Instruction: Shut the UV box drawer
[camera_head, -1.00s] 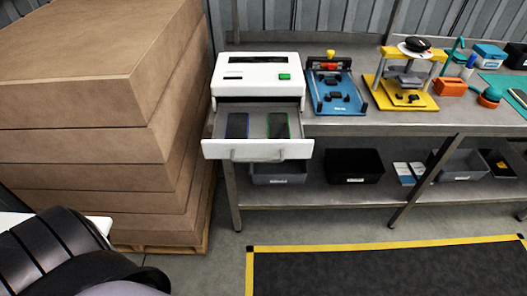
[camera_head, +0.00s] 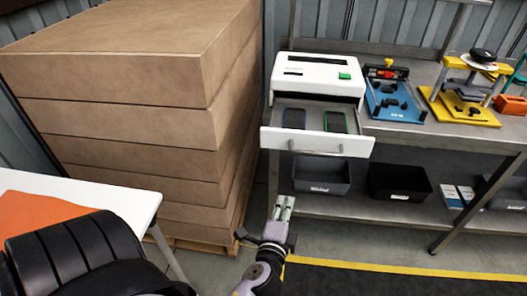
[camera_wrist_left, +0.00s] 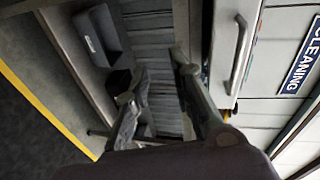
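The white UV box (camera_head: 318,72) stands on the left end of the grey bench, with a green button on top. Its drawer (camera_head: 317,142) is pulled out and holds two dark phone-like items (camera_head: 295,118), (camera_head: 335,122). A bar handle is on the drawer front. My left gripper (camera_head: 284,200) is below and in front of the drawer, apart from it, fingers pointing up in the head view. In the left wrist view a gap shows between the fingertips (camera_wrist_left: 158,63), with nothing held; the drawer handle (camera_wrist_left: 239,55) is to their right. My right gripper is not in view.
Stacked brown cartons (camera_head: 150,110) rise close left of the bench. A white table (camera_head: 130,205) with an orange surface is at left. Grey (camera_head: 321,174) and black (camera_head: 399,182) bins sit on the lower shelf. A blue fixture (camera_head: 394,95) stands right of the box.

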